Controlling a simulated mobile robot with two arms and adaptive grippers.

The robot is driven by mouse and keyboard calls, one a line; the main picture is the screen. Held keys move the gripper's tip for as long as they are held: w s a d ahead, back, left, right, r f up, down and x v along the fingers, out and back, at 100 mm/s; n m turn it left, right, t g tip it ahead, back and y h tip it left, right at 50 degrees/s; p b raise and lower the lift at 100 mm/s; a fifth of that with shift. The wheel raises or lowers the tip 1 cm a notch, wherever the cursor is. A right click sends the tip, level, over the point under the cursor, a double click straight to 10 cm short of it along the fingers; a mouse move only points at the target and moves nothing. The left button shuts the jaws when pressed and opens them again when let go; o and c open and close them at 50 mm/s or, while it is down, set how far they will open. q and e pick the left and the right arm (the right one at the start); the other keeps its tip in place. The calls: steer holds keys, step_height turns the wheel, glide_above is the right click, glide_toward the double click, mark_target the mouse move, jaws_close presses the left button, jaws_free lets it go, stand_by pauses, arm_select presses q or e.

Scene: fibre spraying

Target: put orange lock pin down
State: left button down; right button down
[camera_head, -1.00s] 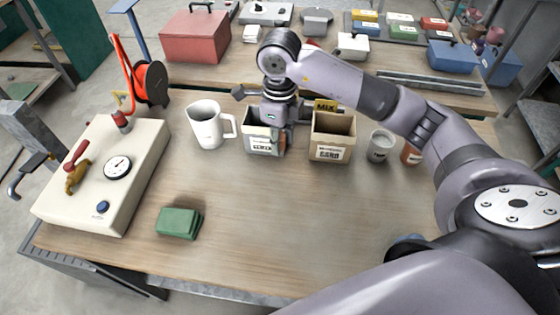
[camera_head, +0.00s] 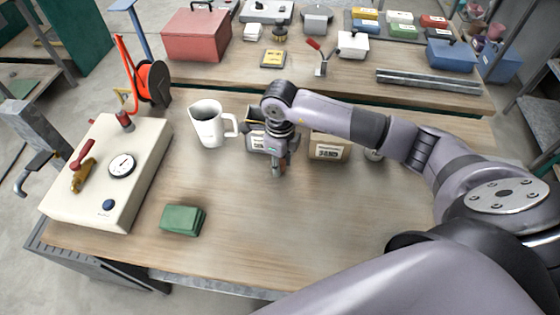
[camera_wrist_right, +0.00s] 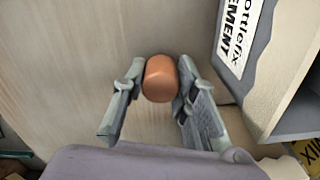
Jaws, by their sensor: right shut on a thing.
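My right gripper (camera_head: 278,170) is in the middle of the bench in the head view, just in front of a box labelled cement. In the right wrist view its fingers (camera_wrist_right: 155,100) are shut on the orange lock pin (camera_wrist_right: 160,78), whose rounded orange-brown end shows between them. The pin's far end and any contact with the bench are hidden. In the head view the pin is too small and covered to make out clearly. My left gripper is not in view.
The cement box (camera_wrist_right: 240,50) stands close beside the fingers. A sand box (camera_head: 329,151) is to the right, a white jug (camera_head: 208,128) to the left. A green block (camera_head: 182,220) and a cream gauge unit (camera_head: 85,205) are at left. The front middle of the bench (camera_head: 290,235) is clear.

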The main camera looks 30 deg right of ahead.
steer(key=c, duration=1.3)
jaws_free()
steer(key=shift+f, duration=0.1)
steer(key=shift+r, duration=0.65)
step_height(320, 180, up, 10)
steer(key=b, duration=0.3)
steer(key=shift+f, duration=0.2)
steer(key=shift+r, duration=0.7)
